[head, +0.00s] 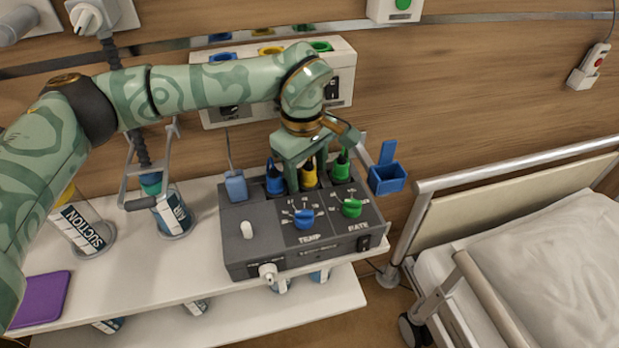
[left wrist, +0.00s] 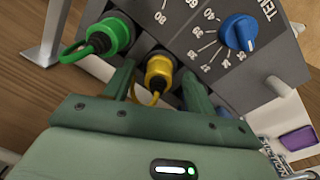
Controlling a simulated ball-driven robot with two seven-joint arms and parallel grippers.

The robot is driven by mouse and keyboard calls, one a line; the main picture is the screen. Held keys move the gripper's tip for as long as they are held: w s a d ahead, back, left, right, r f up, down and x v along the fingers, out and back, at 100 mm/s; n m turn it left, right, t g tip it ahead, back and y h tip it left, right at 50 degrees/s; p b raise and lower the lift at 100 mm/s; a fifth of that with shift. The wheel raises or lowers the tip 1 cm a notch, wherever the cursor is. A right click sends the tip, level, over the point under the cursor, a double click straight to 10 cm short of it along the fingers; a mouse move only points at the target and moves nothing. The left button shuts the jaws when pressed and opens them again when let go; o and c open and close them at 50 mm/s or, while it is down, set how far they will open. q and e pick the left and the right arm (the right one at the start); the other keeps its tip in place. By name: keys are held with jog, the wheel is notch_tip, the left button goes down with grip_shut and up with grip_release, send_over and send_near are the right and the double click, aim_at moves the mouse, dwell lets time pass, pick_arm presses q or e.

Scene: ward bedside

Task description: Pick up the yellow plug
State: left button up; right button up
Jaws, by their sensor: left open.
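The yellow plug (head: 309,174) stands in the back row of the grey device (head: 243,213), between a blue plug (head: 275,180) and a green plug (head: 341,167). In the left wrist view the yellow plug (left wrist: 160,72) shows with its thin cord loop, and the green plug (left wrist: 108,38) is to its left. My left gripper (head: 300,180) reaches down from above in the head view, partly hiding the plugs. In the left wrist view its open fingers (left wrist: 157,84) lie on either side of the yellow plug. I cannot tell whether they touch it. My right gripper is out of view.
Blue and green knobs are on the device's front panel. A wall unit (head: 345,60) with coloured sockets is behind my arm. A blue holder (head: 387,178) is right of the device. Labelled canisters (head: 173,215) and a purple pad (head: 40,298) are left. A bed (head: 545,255) is right.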

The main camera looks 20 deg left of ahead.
pick_arm(q)
jog(key=shift+w+f, duration=0.1)
jog(key=shift+f, duration=0.2)
jog(key=shift+r, duration=0.1)
jog(key=shift+c, duration=1)
jog(key=c, duration=0.9)
